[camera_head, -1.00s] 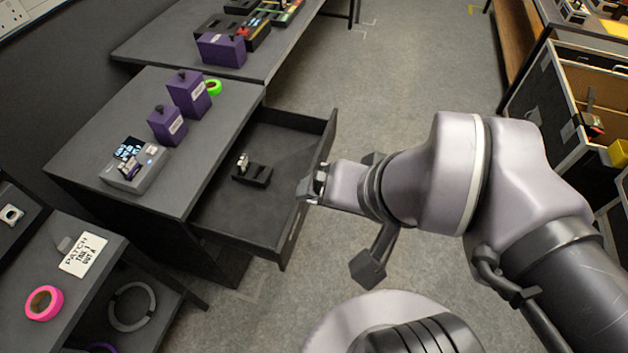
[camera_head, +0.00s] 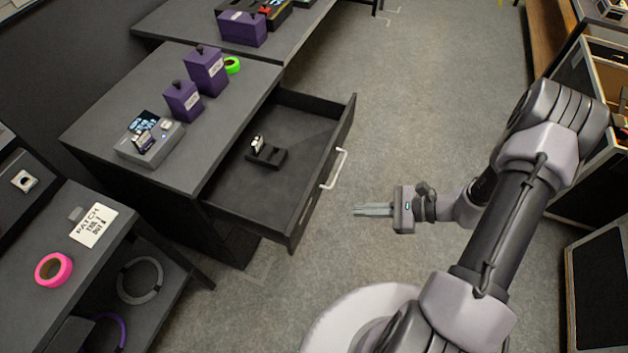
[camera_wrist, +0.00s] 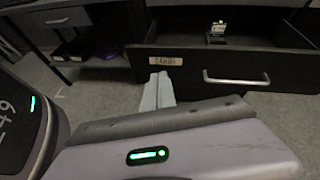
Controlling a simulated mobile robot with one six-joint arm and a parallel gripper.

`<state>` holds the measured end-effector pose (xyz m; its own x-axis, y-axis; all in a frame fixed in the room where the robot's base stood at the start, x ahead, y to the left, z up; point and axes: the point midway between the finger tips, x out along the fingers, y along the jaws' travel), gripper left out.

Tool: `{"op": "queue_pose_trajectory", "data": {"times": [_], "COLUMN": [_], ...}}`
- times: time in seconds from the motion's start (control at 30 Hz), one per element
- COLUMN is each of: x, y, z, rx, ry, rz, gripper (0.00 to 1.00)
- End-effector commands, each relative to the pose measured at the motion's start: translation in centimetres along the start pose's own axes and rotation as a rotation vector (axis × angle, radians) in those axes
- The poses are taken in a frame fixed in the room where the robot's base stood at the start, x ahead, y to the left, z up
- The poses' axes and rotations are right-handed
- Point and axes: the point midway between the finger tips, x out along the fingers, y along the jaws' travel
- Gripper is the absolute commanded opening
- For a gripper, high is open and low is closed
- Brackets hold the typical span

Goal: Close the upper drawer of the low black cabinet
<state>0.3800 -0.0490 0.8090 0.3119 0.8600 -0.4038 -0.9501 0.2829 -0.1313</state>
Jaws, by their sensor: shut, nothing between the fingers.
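The low black cabinet (camera_head: 150,85) stands at the left in the head view. Its upper drawer (camera_head: 228,190) is pulled well out to the right, with a pale bar handle (camera_head: 335,169) on its front. A small black holder (camera_head: 268,155) with a light piece lies inside. In the wrist view the drawer front (camera_wrist: 190,66) shows a label and the handle (camera_wrist: 236,78). My gripper (camera_head: 356,210) is shut and empty, apart from the drawer front, to the right of it. Its fingers also show in the wrist view (camera_wrist: 158,82), pointing toward the drawer front.
Two purple boxes (camera_head: 206,72), a green tape roll (camera_head: 232,65) and a grey device (camera_head: 150,142) stand on the cabinet top. A bench with a pink tape roll (camera_head: 54,270) is at the lower left. Open floor (camera_head: 425,110) lies right of the drawer; cases stand far right.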

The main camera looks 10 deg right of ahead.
Motion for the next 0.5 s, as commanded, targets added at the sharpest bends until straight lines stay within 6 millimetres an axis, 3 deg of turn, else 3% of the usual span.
{"op": "queue_pose_trajectory", "data": {"times": [0.03,0.1,0.2,0.37,0.5], "x": [0.7,1.4,2.0,3.7,6.7], "y": [0.8,1.5,2.1,2.0,1.6], "z": [-2.5,-5.0,-6.7,-6.9,-6.8], "rx": [0.075,0.148,0.201,0.209,0.208], "ry": [-0.037,-0.072,-0.096,-0.102,-0.101], "rz": [-0.054,-0.12,-0.169,-0.173,-0.17], "gripper": [0.0,0.0,0.0,0.0,0.0]}}
